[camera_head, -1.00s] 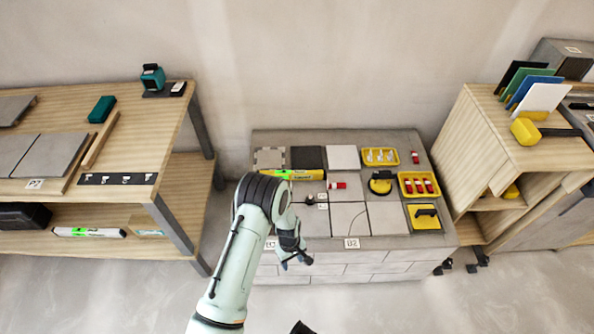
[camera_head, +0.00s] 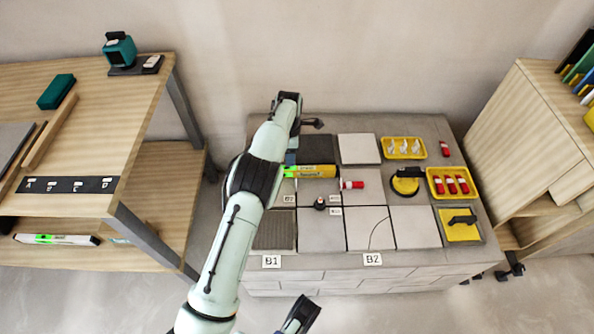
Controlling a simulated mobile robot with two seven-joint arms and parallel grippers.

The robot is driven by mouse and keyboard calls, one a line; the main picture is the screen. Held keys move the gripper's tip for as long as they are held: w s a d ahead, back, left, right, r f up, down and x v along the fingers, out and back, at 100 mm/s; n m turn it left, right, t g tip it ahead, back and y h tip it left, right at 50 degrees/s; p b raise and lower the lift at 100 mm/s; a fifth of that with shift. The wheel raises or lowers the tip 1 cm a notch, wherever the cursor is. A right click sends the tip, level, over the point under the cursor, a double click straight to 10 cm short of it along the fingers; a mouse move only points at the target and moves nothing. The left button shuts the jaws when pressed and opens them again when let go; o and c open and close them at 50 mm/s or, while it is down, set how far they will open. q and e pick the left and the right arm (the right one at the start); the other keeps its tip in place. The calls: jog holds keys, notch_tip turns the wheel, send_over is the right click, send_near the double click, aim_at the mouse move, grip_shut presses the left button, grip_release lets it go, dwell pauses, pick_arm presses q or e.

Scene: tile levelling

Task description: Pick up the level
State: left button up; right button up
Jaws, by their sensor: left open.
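A yellow level (camera_head: 316,171) with a bright green end lies on the grey tiled platform, left of the middle. My left arm reaches in from the lower left, and its left gripper (camera_head: 291,158) points down at the level's left end. The gripper is open; the arm partly hides its fingers and the level's left end. I cannot tell whether they touch. A second, pale level-like bar (camera_head: 56,239) with a green part lies on the left bench's lower shelf. A dark part at the bottom edge looks like my right gripper (camera_head: 300,314); its jaw state is unclear.
The platform (camera_head: 440,262) holds grey tiles, a small red-and-white item (camera_head: 352,185), a suction cup (camera_head: 405,184), yellow trays (camera_head: 403,148) and a yellow trowel-like tool (camera_head: 460,224). A wooden bench (camera_head: 110,95) stands left, a wooden cabinet (camera_head: 525,130) right.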

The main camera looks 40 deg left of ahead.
aim_at(290, 168)
pick_arm(q)
notch_tip(290, 168, down, 5)
jog(key=shift+f+b, duration=0.1)
jog(key=shift+b, duration=0.35)
jog(key=shift+f+b, duration=0.75)
jog(key=shift+f, duration=1.85)
grip_shut()
pick_arm(e)
jog(key=s+f+g, duration=0.2)
jog(key=s+f, duration=0.2)
jog(key=s, duration=0.1)
jog(key=shift+d, duration=0.3)
